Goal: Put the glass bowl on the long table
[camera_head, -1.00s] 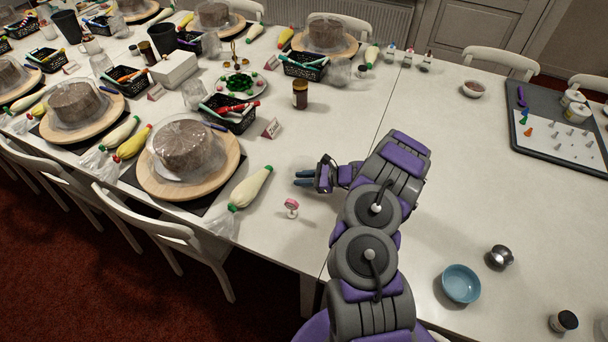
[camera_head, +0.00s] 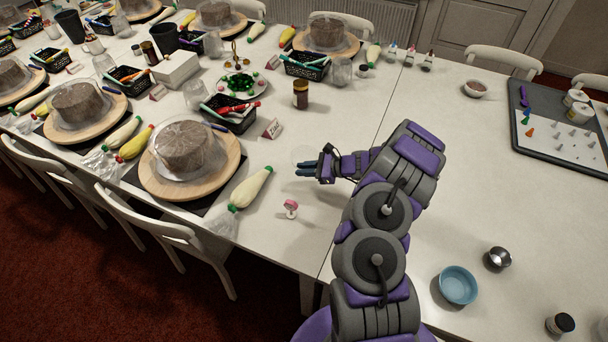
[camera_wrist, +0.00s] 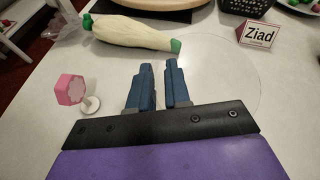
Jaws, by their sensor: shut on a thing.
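The glass bowl (camera_wrist: 228,78) is clear and hard to see. In the wrist view it shows as a faint round outline reaching right from my fingers. In the head view only a faint trace of it shows (camera_head: 303,153) by the fingertips. My gripper (camera_head: 306,168) is over the white long table (camera_head: 330,115), left of the table seam. In the wrist view my blue fingers (camera_wrist: 158,78) are nearly together, with the bowl's edge between them. I cannot tell whether the bowl touches the table.
A pale piping bag (camera_head: 250,188), a small pink-topped item (camera_head: 291,208) and a name card (camera_head: 272,128) are close by. A brown jar (camera_head: 300,95) stands behind. A blue bowl (camera_head: 458,285) and metal bowl (camera_head: 498,258) stand right. The tabletop right of my arm is largely clear.

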